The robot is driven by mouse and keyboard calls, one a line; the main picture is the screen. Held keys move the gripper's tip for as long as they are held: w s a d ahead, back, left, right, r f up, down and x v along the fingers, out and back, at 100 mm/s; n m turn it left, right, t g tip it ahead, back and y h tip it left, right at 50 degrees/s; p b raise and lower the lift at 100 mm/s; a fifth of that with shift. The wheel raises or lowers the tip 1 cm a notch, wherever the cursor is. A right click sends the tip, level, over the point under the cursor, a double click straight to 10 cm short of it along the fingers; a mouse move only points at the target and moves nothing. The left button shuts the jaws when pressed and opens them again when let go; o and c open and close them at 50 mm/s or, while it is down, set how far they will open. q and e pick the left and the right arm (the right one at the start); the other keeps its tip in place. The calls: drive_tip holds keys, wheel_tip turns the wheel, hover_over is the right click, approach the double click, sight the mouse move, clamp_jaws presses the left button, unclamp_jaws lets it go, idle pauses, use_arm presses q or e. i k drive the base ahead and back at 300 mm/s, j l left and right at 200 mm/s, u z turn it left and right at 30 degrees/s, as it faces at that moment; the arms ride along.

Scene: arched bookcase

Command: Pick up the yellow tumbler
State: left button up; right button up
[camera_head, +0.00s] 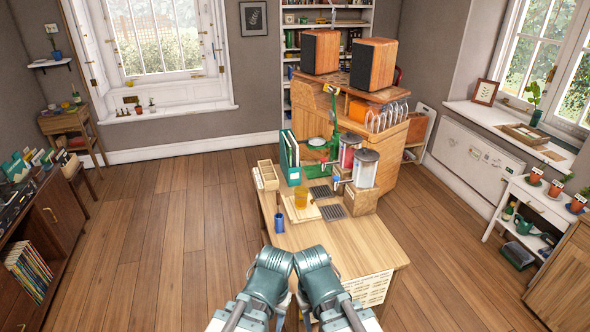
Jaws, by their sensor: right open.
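The yellow tumbler (301,197) stands upright on a light wooden board (291,211) on the wooden table (340,245). My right gripper (317,265) is at the bottom middle, over the near end of the table. It is open and nothing shows in it, well short of the tumbler. My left gripper (271,265) is close beside it on the left, also apart from the tumbler. Its fingers are hidden, so I cannot tell whether it is open.
Two drink dispensers (364,167) stand right behind the tumbler, with dark drip grates (332,212) near it. A green file holder (289,157) and a wooden box (267,175) are to its left. A small blue cup (279,223) is at the table's left edge. The table's near part is clear.

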sight(301, 198)
drive_tip(key=i+z, duration=0.25)
drive_tip(key=z, duration=0.15)
drive_tip(key=i+j+z, duration=0.15)
drive_tip(key=z, duration=0.2)
drive_tip(key=i+j+z, duration=0.2)
drive_tip(key=z, duration=0.2)
drive_tip(key=i+j, duration=0.05)
drive_tip(key=i, duration=0.05)
